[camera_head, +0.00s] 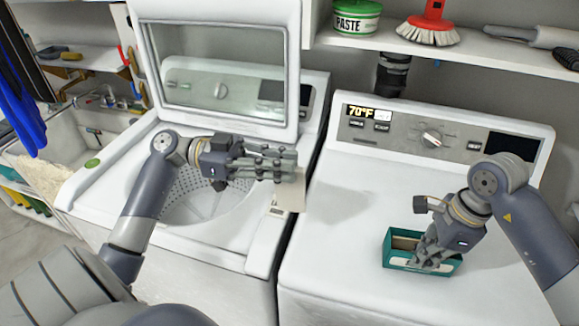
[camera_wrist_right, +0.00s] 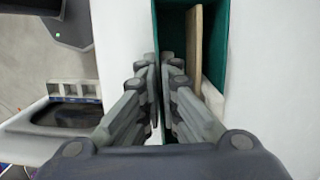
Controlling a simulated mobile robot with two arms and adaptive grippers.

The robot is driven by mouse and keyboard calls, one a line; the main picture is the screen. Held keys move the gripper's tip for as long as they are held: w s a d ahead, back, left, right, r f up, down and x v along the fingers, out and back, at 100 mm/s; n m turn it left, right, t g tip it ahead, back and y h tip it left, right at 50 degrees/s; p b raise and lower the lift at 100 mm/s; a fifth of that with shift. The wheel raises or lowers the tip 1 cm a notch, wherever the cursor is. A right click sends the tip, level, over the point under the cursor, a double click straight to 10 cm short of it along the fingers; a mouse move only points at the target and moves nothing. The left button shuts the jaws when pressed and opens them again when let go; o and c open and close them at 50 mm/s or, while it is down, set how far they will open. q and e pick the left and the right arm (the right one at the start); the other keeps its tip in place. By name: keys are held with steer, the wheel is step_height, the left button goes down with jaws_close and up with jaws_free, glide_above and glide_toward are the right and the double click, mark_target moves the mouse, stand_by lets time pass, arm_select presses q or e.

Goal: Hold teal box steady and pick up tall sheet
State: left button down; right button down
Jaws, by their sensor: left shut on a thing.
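The teal box (camera_head: 398,262) sits on the white top of the right-hand machine. In the right wrist view the box (camera_wrist_right: 218,40) contains an upright tan sheet (camera_wrist_right: 194,55) and a paler piece (camera_wrist_right: 212,97). My right gripper (camera_head: 428,258) is down at the box. In the right wrist view its fingers (camera_wrist_right: 159,75) are close together, one on each side of the box's left wall; whether they press on it is unclear. My left gripper (camera_head: 292,164) is shut on a pale flat sheet (camera_head: 290,196), which hangs over the right edge of the left-hand machine, apart from the box.
The left-hand washer (camera_head: 255,232) has its lid (camera_head: 215,65) raised and its drum open. A shelf (camera_head: 470,48) above holds a paste tub (camera_head: 356,22) and a red brush (camera_head: 428,28). The right-hand machine's top (camera_head: 340,215) is clear left of the box.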

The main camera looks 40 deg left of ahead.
steer(key=c, duration=1.7)
jaws_free()
steer(key=r, duration=0.4)
steer(key=d+r, duration=0.1)
steer(key=r, duration=0.7)
steer(key=shift+w+d, duration=0.3)
steer(key=shift+w, duration=0.1)
steer(key=shift+f, duration=0.1)
